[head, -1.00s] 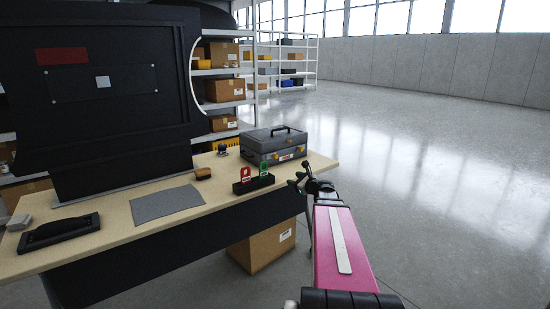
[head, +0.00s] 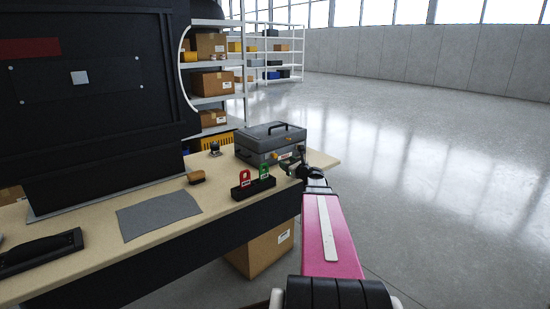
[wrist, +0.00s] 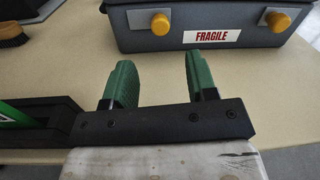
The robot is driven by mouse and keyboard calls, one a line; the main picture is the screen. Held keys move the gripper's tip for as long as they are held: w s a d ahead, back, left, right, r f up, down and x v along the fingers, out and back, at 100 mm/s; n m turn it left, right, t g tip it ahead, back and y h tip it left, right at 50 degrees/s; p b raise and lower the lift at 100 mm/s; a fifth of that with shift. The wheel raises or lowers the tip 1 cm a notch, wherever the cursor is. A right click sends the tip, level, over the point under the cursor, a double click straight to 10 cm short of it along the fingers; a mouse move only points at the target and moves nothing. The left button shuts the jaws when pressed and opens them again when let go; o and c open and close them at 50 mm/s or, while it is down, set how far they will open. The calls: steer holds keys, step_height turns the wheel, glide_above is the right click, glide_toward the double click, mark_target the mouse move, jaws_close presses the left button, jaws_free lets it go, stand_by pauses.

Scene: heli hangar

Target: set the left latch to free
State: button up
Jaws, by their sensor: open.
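The grey case (head: 270,145) sits shut on the far right of the table. Its front shows in the wrist view (wrist: 215,36), with a yellow left latch (wrist: 160,23) and a yellow right latch (wrist: 278,21) on either side of a FRAGILE label. Both latches look like rounded knobs; I cannot tell their settings. My gripper (wrist: 158,70) is open and empty, its green fingers apart, over the table in front of the case. The left latch lies ahead of the gap between the fingers, not touched. My gripper in the head view (head: 292,166) is near the case's front right.
A black holder (head: 253,187) with a red and a green tag stands left of my gripper. A brush (head: 196,177), a grey mat (head: 158,213) and a black handled piece (head: 38,252) lie on the table (head: 110,251). Open floor lies to the right.

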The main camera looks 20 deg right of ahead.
mark_target(276, 156)
steer(key=x, duration=0.9)
steer(key=shift+w, duration=0.15)
